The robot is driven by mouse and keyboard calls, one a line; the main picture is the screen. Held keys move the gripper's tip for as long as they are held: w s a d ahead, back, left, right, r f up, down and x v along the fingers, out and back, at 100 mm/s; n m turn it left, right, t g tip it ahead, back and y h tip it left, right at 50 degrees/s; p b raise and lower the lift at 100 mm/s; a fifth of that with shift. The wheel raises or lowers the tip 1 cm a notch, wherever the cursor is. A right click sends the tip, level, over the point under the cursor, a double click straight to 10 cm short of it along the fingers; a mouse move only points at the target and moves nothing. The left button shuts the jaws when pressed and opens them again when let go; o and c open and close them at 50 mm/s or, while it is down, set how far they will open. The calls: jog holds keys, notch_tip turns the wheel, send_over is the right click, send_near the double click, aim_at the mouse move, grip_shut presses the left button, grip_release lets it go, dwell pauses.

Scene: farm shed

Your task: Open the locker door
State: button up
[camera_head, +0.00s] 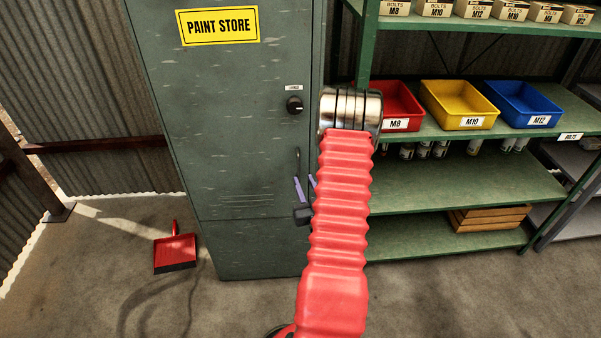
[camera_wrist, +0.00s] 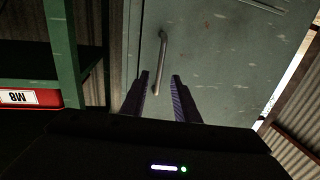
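The grey-green locker (camera_head: 225,130) stands left of centre in the head view, with a yellow "PAINT STORE" sign. Its door looks shut. A dark knob (camera_head: 294,105) sits at its right edge under a small white label. The door's bar handle (camera_head: 297,156) is below the knob. My gripper (camera_head: 304,178), with purple fingers, is in front of the door's right edge by the handle, partly hidden by my arm. In the wrist view the handle (camera_wrist: 162,55) runs in between the two open fingers (camera_wrist: 160,76); I cannot tell how deep it sits. Neither finger visibly grips it.
A green shelf (camera_head: 460,190) stands right of the locker, with red (camera_head: 396,105), yellow (camera_head: 457,105) and blue (camera_head: 523,105) bins and a wooden crate (camera_head: 489,218). A red dustpan (camera_head: 175,252) lies on the floor at left. The floor before the locker is otherwise clear.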

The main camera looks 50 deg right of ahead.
aim_at(299, 170)
jog(key=x, duration=0.5)
jog(key=shift+w+d, duration=0.2)
jog(key=shift+w, duration=0.1)
jog(key=shift+c, duration=0.7)
grip_shut()
jog(key=shift+d, duration=0.1)
